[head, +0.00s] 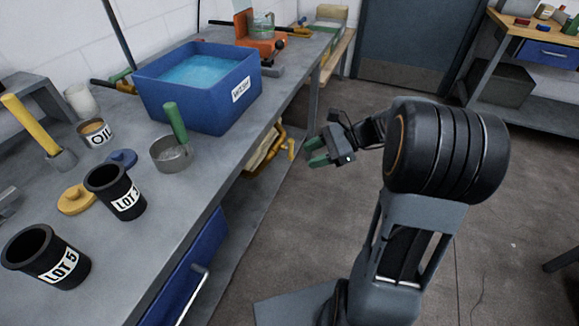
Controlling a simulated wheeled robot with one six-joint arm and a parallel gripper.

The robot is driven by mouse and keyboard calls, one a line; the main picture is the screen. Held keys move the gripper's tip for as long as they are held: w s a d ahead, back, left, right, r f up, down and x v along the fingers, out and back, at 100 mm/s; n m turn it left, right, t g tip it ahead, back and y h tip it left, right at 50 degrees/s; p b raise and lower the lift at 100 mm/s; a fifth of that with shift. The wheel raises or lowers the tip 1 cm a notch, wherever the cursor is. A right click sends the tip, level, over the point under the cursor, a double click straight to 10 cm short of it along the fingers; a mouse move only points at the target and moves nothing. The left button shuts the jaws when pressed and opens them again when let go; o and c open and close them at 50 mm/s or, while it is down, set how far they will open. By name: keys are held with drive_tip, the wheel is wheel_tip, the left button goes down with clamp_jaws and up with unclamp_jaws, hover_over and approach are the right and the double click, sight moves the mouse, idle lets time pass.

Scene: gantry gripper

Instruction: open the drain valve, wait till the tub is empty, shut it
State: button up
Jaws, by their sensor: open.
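The blue tub (195,108) stands on the bench toward the back, with a white label on its right side. Pale blue water (198,72) shows inside it. A yellow pipe-like part with what looks like a valve handle (291,148) sits under the bench edge, below and to the right of the tub. Whether it is the drain valve, and whether it is open, I cannot tell. My gripper (315,152) has green fingertips and is open. It appears just right of the yellow part in the picture, apart from the tub, with nothing seen between its fingers.
The grey bench (190,195) holds two black pots, LOT 5 (62,272) and another LOT pot (130,205), an OIL can (95,133) and a metal cup (170,160) with a green handle. A blue drawer (185,275) is below. The floor (290,235) beside the bench is clear.

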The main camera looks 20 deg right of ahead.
sight(291, 144)
drive_tip(key=w+d+f+m+t+y+b, duration=0.4)
drive_tip(key=w+d+f+m+t+b, duration=0.15)
drive_tip(key=d, duration=0.25)
drive_tip(key=shift+m, duration=0.35)
drive_tip(key=b+x, duration=0.1)
drive_tip(key=x, duration=1.1)
drive_tip(key=shift+w+a+f+b, duration=0.15)
drive_tip(key=shift+a+f+b, duration=0.1)
drive_tip(key=shift+b, duration=0.1)
clamp_jaws()
